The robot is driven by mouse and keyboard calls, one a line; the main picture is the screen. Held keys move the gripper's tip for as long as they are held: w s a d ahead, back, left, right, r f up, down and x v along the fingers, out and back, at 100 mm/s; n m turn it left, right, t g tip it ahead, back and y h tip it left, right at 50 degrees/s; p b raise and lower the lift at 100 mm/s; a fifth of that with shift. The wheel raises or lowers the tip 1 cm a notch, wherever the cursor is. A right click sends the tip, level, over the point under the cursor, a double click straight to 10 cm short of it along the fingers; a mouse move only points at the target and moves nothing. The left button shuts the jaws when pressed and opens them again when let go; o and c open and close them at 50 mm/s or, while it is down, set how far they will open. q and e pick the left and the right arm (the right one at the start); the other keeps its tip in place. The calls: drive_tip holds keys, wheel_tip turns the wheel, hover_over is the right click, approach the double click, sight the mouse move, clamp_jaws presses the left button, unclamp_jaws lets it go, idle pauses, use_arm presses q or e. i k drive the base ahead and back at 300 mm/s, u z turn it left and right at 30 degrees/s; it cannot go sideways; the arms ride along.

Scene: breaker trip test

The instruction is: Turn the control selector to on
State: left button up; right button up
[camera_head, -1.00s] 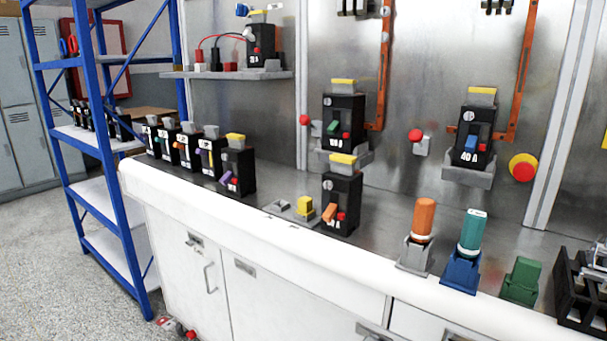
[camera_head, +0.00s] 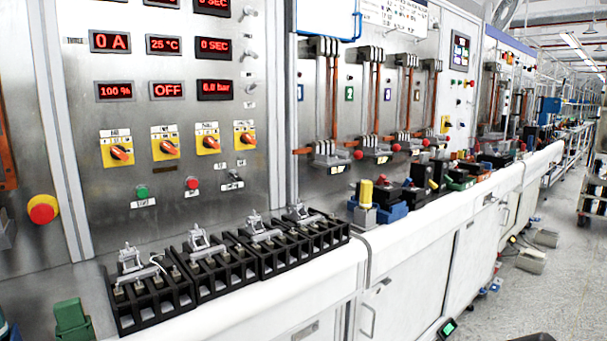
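Several orange rotary selectors on yellow plates sit in a row on the steel panel at the left: the first selector (camera_head: 121,153), the second selector (camera_head: 168,147), the third selector (camera_head: 210,142) and the fourth selector (camera_head: 247,139). The small labels above them are too blurred to read surely, so I cannot tell which is the control selector. A red display (camera_head: 166,91) above them reads OFF. Neither of my grippers is in view.
Below the selectors are a green button (camera_head: 142,191), a red button (camera_head: 192,183) and a toggle switch (camera_head: 232,177). Black terminal racks (camera_head: 210,277) stand on the bench before the panel. A red emergency button (camera_head: 42,210) is at far left. Floor is open at right.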

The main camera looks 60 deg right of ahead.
sight(233, 176)
drive_tip(key=z, duration=1.45)
